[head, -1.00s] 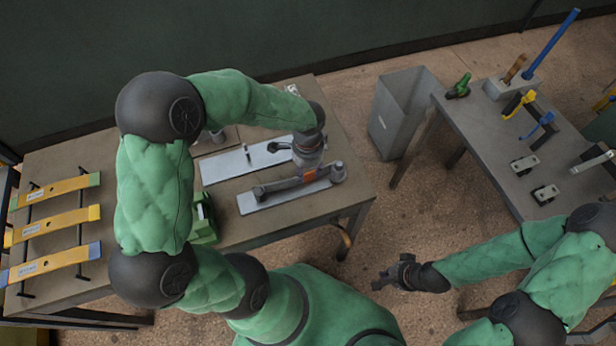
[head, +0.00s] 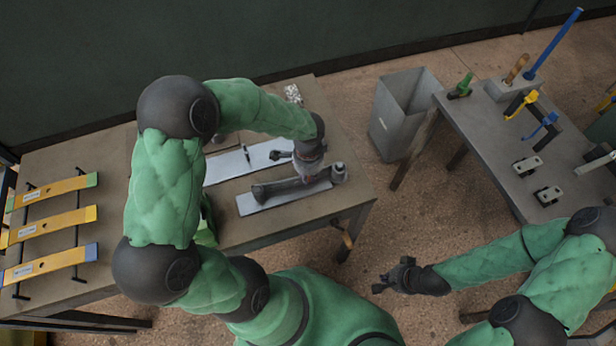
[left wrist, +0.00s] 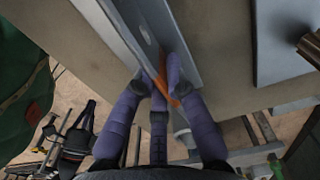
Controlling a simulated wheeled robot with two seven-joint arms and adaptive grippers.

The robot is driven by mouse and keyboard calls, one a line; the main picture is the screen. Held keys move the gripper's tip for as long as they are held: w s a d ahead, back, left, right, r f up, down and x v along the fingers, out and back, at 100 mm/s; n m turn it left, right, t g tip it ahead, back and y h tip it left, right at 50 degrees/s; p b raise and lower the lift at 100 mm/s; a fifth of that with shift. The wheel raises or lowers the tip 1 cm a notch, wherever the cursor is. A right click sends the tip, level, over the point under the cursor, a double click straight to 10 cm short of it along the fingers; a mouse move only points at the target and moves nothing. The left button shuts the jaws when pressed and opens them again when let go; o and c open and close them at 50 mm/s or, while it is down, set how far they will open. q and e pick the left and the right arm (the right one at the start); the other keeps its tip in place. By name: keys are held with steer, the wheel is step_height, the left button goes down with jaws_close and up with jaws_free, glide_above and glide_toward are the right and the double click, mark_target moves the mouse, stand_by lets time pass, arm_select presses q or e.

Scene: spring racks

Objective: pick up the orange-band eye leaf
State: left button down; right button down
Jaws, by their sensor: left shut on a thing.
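The orange-band eye leaf is a long grey steel strip (head: 285,188) at the front right of the left bench in the head view. My left gripper (head: 312,176) is over its right part. In the left wrist view the leaf (left wrist: 150,40) runs between the fingers of my left gripper (left wrist: 163,88), which are shut on it, with the orange band (left wrist: 178,98) at the fingertips. In the head view the band is hidden. I cannot tell how far the leaf is above the bench. My right gripper (head: 390,277) is over the floor, away from the leaf; its jaws are unclear.
A pale plate (head: 250,206) shows beneath the leaf, and another pale plate (head: 230,167) is behind it. Several yellow strips, including one with a blue end (head: 50,264), lie on a rack at left. A grey bin (head: 398,120) stands between the benches.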

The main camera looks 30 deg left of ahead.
arm_select(q)
steer(key=shift+r, duration=0.15)
step_height(320, 180, up, 10)
steer(key=shift+f+p, duration=0.1)
steer(key=shift+p, duration=1.1)
